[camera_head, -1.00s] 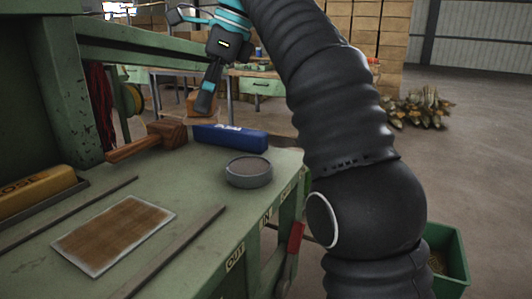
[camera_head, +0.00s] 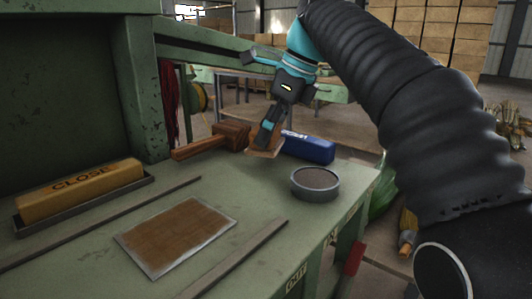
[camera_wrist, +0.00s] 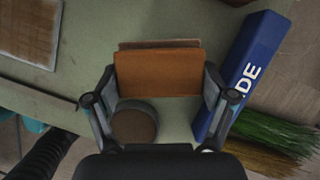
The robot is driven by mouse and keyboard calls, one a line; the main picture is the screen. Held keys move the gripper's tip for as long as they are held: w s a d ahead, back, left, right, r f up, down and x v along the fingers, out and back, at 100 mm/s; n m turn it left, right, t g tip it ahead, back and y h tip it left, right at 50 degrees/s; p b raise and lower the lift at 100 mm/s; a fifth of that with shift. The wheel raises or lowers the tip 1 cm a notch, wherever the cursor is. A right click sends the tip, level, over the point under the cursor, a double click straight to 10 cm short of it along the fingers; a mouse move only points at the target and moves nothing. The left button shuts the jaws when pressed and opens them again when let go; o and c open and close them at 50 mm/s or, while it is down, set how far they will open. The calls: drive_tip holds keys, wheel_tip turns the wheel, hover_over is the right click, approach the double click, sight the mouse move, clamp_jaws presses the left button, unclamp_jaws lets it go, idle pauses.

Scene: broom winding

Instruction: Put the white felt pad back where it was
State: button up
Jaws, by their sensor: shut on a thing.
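My gripper (camera_head: 264,143) is shut on a flat orange-brown piece (camera_wrist: 158,73), which also shows at its fingertips in the head view (camera_head: 268,152). It is over the bench between a wooden mallet (camera_head: 230,134) and a blue block (camera_head: 310,148). A second brownish edge (camera_wrist: 160,44) shows just beyond the held piece in the wrist view; I cannot tell whether it is a separate thing. Whether the held piece touches the bench is unclear. I cannot make out a plainly white felt pad. A brown rectangle with a pale border (camera_head: 177,236) lies on the bench.
A round grey tin (camera_head: 315,183) stands near the bench's right edge, close to my gripper. A yellow CLOSE block (camera_head: 80,188) sits in a tray at left. Narrow strips cross the green bench (camera_head: 265,215). Green bristles (camera_wrist: 275,130) lie beyond the blue block.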

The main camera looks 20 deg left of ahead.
sight(265, 153)
drive_tip(key=shift+s+a+f, duration=0.1)
drive_tip(key=shift+a+f, duration=0.35)
drive_tip(key=shift+f+b, duration=0.9)
drive_tip(key=shift+f, duration=1)
drive_tip(key=o, duration=1)
drive_tip(key=shift+f, duration=0.1)
drive_tip(key=shift+c, duration=0.2)
drive_tip(key=p+v, duration=0.2)
drive_tip(key=v, duration=0.6)
drive_tip(key=shift+a, duration=0.15)
drive_tip(key=v, duration=0.4)
